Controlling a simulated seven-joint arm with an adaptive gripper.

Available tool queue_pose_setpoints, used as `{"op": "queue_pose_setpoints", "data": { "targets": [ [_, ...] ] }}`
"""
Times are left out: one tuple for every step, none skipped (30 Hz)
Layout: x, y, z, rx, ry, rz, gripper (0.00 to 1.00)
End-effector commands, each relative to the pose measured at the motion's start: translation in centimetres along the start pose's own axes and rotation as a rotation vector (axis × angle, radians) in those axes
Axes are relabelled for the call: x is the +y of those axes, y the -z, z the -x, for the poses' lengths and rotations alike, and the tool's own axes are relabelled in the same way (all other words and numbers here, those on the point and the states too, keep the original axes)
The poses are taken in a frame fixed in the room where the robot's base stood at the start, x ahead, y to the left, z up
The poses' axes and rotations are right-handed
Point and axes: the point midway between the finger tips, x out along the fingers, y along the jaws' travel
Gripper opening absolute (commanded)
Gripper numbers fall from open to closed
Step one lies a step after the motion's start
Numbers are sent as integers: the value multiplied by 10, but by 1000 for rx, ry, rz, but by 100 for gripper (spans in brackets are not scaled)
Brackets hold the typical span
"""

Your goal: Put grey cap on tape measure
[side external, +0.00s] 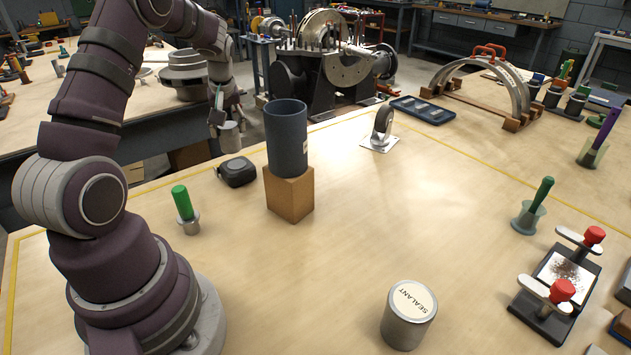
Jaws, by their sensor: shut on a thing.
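My gripper (226,119) is at the upper left of the side external view, pointing down and shut on the grey cap (231,138). The cap is a small grey cylinder and hangs below the fingers. The tape measure (237,171) is a black, rounded case lying on the wooden table. In the picture the cap is just above the tape measure, with a gap between them. I cannot tell from this one view whether the cap is straight over it or farther back.
A tall dark blue cylinder (287,138) stands on a wooden block (289,193) right of the tape measure. A green-handled tool (182,202) stands in front left. A caster wheel (382,129) is behind right. A sealant can (408,315) stands in front. The table's middle is clear.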

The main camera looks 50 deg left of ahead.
Motion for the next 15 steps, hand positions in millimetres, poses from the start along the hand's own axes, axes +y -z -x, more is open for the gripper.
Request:
{"op": "queue_pose_setpoints", "data": {
  "targets": [
    [-1, -5, -10, -5, 3, 0, 7],
    [-1, -7, -16, -4, 2, 0, 7],
    [0, -10, -23, -4, 2, -1, 7],
    [0, -12, -27, -4, 2, -1, 7],
    [0, -13, -31, -3, 1, -1, 7],
    [0, -14, -34, -2, 0, -1, 7],
    [0, -15, -35, -1, -1, -1, 7],
    [0, -15, -35, 0, -2, -1, 7],
    [0, -15, -35, 1, -2, -1, 7],
    [1, -14, -34, 1, -2, -1, 7],
    [1, -14, -34, 1, -2, -1, 7],
    [1, -14, -34, 1, -2, -1, 7],
    [1, -14, -34, 1, -2, -1, 7],
    [1, -14, -35, 1, -2, -1, 8],
    [0, -15, -36, 0, -2, -1, 8]
  ]
}}
